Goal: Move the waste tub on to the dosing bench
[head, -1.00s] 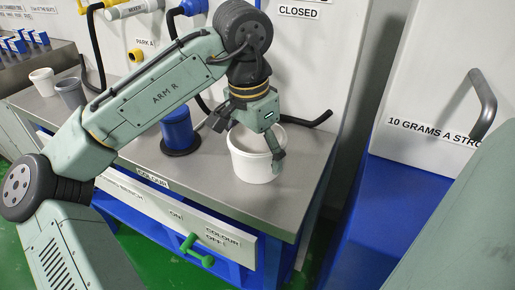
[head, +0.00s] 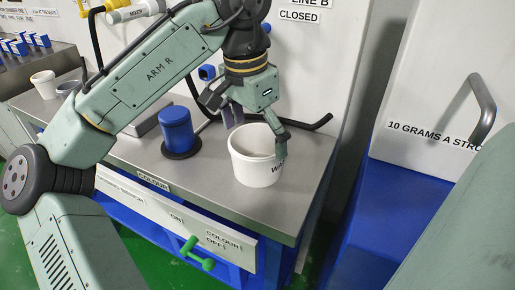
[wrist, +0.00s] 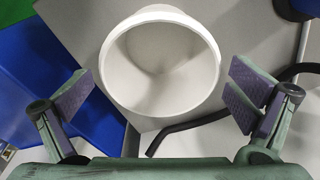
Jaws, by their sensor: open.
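The white waste tub (head: 256,168) stands upright on a grey steel bench top (head: 215,195) near its right end, with part of its lettering showing. My gripper (head: 256,130) is open above and behind the tub, and one finger overlaps the rim at the right in the head view. In the wrist view the tub (wrist: 160,95) is empty and lies ahead of and between the spread fingers of my gripper (wrist: 160,98), with a gap on both sides. I cannot tell whether a finger touches the rim.
A blue cylinder (head: 177,128) on a dark base stands left of the tub. A green lever (head: 196,252) is on the bench front. White and grey cups (head: 43,84) stand far left. A blue surface (head: 400,205) is at right.

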